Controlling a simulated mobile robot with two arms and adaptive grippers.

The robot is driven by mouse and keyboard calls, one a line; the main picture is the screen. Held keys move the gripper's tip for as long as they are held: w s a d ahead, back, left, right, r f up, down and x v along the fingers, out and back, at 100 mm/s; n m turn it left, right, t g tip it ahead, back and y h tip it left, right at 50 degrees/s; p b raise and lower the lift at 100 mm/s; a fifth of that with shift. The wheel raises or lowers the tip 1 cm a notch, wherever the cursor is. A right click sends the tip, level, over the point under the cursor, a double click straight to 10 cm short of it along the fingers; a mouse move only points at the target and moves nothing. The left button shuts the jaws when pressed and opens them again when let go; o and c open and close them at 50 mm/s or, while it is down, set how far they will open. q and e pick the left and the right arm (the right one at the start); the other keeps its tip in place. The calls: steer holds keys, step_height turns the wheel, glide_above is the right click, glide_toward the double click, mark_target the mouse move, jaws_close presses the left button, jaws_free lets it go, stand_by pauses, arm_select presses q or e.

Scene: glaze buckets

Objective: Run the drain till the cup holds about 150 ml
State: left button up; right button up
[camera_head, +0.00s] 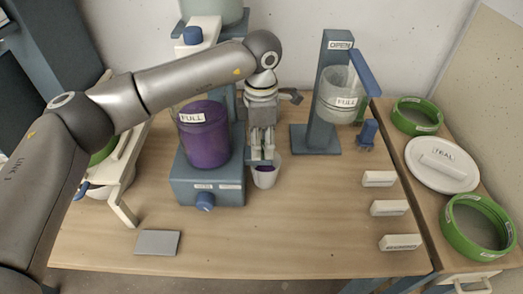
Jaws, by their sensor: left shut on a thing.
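My left gripper (262,152) comes down from above, just right of a clear bucket of purple glaze (204,142) labelled FULL. Its fingers are shut on a small part at the drain, which they mostly hide; it looks like the drain handle. A small clear cup (265,178) stands upright directly below the fingertips, beside the bucket's blue base (208,188). Purple liquid shows in the cup; its level cannot be read, as the fingers cover part of the rim. My right gripper is not in view.
A blue stand (326,95) marked OPEN holds a pale vessel labelled FULL (341,102). Several white labelled blocks (388,208) lie at the right. Green rings (478,226) and a white TRIAL lid (441,165) lie on the side surface. The front middle table is clear beyond a grey plate (158,243).

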mark_target(262, 144)
arm_select(q)
steer(key=shift+m+b, duration=0.95)
steer(key=shift+m, duration=0.65)
steer(key=shift+r, duration=0.1)
steer(key=o, duration=1)
steer(key=r, duration=1.2)
steer(key=shift+w, duration=0.2)
